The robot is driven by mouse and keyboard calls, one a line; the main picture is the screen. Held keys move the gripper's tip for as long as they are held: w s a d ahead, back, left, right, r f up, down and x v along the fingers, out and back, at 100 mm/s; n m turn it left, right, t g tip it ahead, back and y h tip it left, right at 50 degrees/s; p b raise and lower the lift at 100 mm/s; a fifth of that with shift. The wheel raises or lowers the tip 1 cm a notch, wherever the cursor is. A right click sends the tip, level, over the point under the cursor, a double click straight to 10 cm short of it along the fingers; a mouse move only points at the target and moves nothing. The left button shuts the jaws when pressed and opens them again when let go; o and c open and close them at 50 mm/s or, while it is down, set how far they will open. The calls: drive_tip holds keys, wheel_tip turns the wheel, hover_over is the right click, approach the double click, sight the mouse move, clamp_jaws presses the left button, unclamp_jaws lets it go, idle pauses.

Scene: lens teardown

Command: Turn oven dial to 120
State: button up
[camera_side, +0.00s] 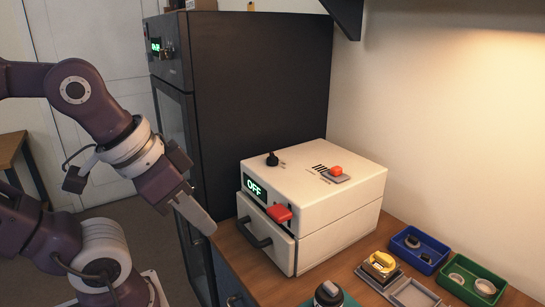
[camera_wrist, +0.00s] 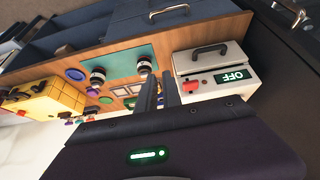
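A white oven-like box (camera_side: 318,200) stands on the wooden bench in the side view, its green display (camera_side: 254,187) reading OFF. A black dial (camera_side: 272,159) stands on its top near the front edge; its setting is too small to read. The box also shows in the wrist view (camera_wrist: 208,62), with its OFF display (camera_wrist: 228,77); I cannot make out the dial there. My gripper (camera_side: 207,228) is left of the box, in the air and apart from it. In the wrist view its two fingers (camera_wrist: 160,75) lie close together with nothing visible held; whether they are shut is unclear.
The box has a red front lever (camera_side: 280,213), a dark handle (camera_side: 255,235) and a red top switch (camera_side: 336,171). A tall black cabinet (camera_side: 262,80) with a green display stands behind. Blue (camera_side: 419,250) and green (camera_side: 470,281) trays lie on the right.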

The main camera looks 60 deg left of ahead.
drive_tip(key=o, duration=0.7)
drive_tip(key=w+r+n, duration=0.1)
drive_tip(key=w, duration=0.1)
drive_tip(key=w+a+r+n, duration=0.1)
drive_tip(key=w+r, duration=0.1)
drive_tip(key=w+a+r+n+g, duration=0.1)
drive_tip(key=w+n, duration=0.1)
drive_tip(key=shift+r+h, duration=0.2)
drive_tip(key=shift+h, duration=0.2)
drive_tip(key=shift+o, duration=0.4)
drive_tip(key=w+a+r+n, duration=0.2)
drive_tip(key=w+a+n, duration=0.1)
drive_tip(key=w+n, duration=0.1)
drive_tip(key=shift+w+a+r+g+h, duration=0.2)
drive_tip(key=shift+w+a+g+h, duration=0.15)
drive_tip(key=shift+w, duration=0.5)
drive_tip(key=n+g+y, duration=0.1)
drive_tip(key=n+g, duration=0.2)
drive_tip(key=n, duration=1.1)
hover_over(272, 154)
drive_tip(key=f, duration=0.5)
drive_tip(key=shift+s+d, duration=0.35)
drive_tip(key=shift+s, duration=0.05)
drive_tip(key=shift+g+y, duration=0.25)
drive_tip(key=shift+g, duration=0.2)
drive_tip(key=f, duration=0.7)
drive_tip(key=shift+w+a+f, duration=0.35)
drive_tip(key=shift+w, duration=0.05)
drive_tip(key=shift+f, duration=0.35)
drive_tip(key=shift+c, duration=0.4)
